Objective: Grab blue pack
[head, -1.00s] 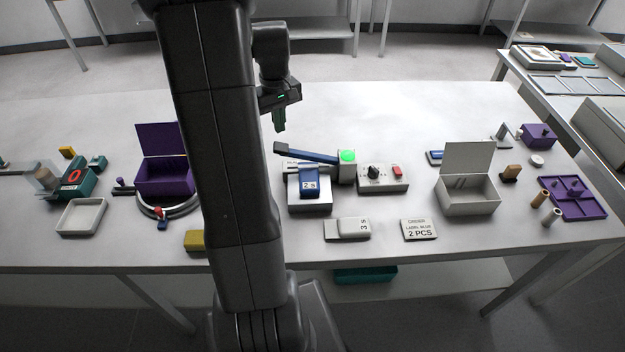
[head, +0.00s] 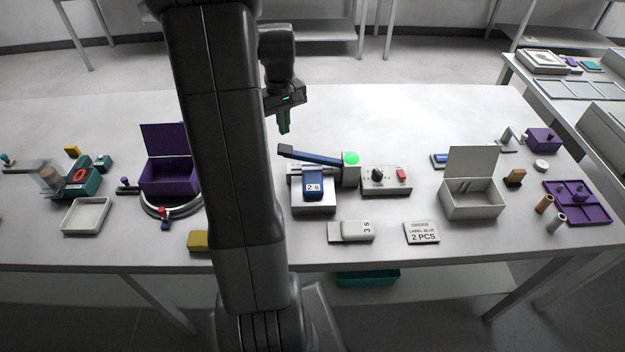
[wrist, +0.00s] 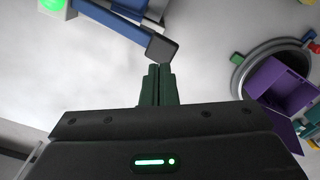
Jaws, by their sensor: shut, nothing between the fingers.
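My gripper (head: 284,122) hangs above the table behind the blue lever arm, its two green fingers together and empty. The fingers also show in the wrist view (wrist: 158,85), close to the dark end of the blue lever (wrist: 120,25) in the picture. A blue piece labelled "2 S" (head: 313,182) sits on a pale device (head: 314,205) in front of the lever. I cannot tell which blue item is the pack.
A green-lit post (head: 351,160) and a knob box (head: 387,180) stand right of the device. A grey block labelled "3 S" (head: 352,231) and a label card (head: 421,233) lie in front. A purple box (head: 168,176) stands left. The table behind the lever is clear.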

